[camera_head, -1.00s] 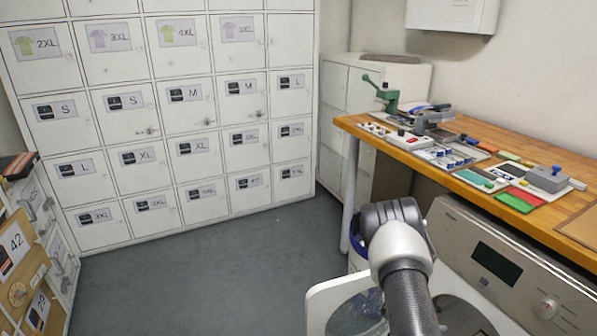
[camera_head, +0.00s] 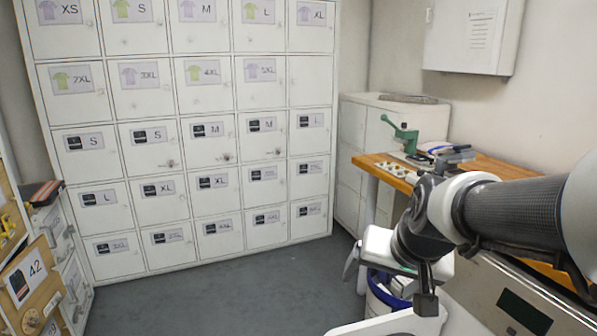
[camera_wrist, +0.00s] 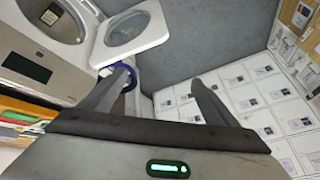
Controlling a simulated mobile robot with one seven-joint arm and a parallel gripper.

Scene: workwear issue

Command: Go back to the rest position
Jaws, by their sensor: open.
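My gripper (camera_wrist: 163,88) is open in the wrist view, its two fingers spread with nothing between them. Grey floor and a blue-rimmed bin show beyond the fingers. In the head view my gripper (camera_head: 388,282) hangs at the end of my arm, in front of the workbench and above the bin. It touches nothing that I can see.
White labelled lockers (camera_head: 205,170) fill the back wall. The wooden workbench (camera_head: 385,172) with a green press (camera_head: 402,137) is at right, above a washing machine (camera_head: 505,300). Its round door stands open in the wrist view (camera_wrist: 152,40). A blue-rimmed bin (camera_head: 385,292) stands beside it. Floor at centre is clear.

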